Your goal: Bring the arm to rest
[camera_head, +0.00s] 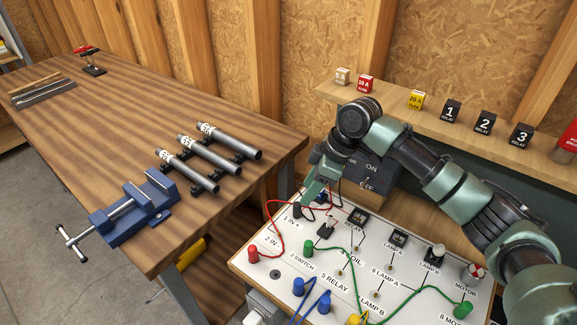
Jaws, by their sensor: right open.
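My right arm (450,190) comes in from the right and reaches over a white wiring board (290,265). My right gripper (312,198) points down above the back left part of the board, close to the red wire and a small dark piece. It is open, and its fingers are partly hidden by the wrist. I cannot tell whether it touches anything on the board. My left gripper is not in view.
A shelf (400,108) behind my arm carries several labelled fuse and relay blocks. A wooden bench (100,140) at left holds a blue vise (130,210) and several metal tubes (210,155). Red, green and blue wires loop above the board.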

